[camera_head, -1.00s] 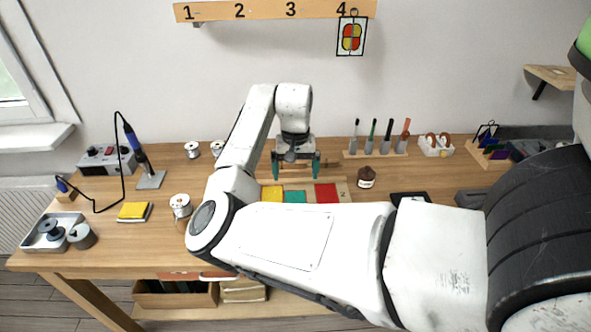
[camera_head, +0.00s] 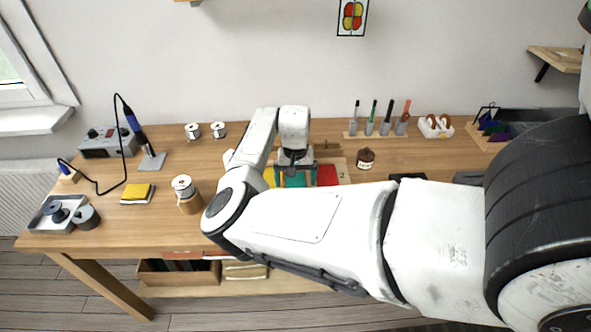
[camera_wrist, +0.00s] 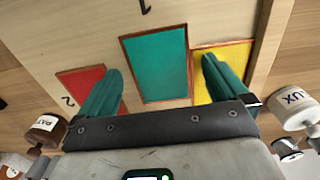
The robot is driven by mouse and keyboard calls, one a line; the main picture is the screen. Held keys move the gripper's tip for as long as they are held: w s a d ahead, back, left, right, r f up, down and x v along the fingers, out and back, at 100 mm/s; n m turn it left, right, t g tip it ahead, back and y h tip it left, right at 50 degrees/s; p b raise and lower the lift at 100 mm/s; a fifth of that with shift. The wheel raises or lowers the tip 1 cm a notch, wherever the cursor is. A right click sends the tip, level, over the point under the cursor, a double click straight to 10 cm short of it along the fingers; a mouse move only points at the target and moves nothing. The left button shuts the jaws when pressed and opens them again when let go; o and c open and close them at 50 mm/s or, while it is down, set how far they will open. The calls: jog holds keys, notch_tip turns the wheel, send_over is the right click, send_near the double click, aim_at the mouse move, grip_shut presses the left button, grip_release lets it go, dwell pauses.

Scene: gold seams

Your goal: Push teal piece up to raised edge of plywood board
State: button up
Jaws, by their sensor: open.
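The teal piece (camera_wrist: 155,63) is a flat, copper-edged four-sided piece lying on the pale plywood board (camera_wrist: 95,28). A yellow piece (camera_wrist: 225,62) lies close beside it on the right in the wrist view, and a red piece (camera_wrist: 76,88) lies apart on the left. In the head view the teal piece (camera_head: 295,179) is partly hidden by my arm. My gripper (camera_wrist: 160,68) is open and empty; its green fingers appear over the red and yellow sides, with the teal piece between them. Contact with the pieces cannot be told.
A brown jar (camera_head: 365,158) stands right of the board. Solder spools and a soldering iron (camera_head: 145,145) stand left; pens (camera_head: 380,122) stand behind.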

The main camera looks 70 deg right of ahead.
jog(key=shift+f, duration=0.2)
jog(key=shift+s+a+f, duration=0.1)
jog(key=shift+s+f, duration=0.1)
jog(key=c, duration=1.1)
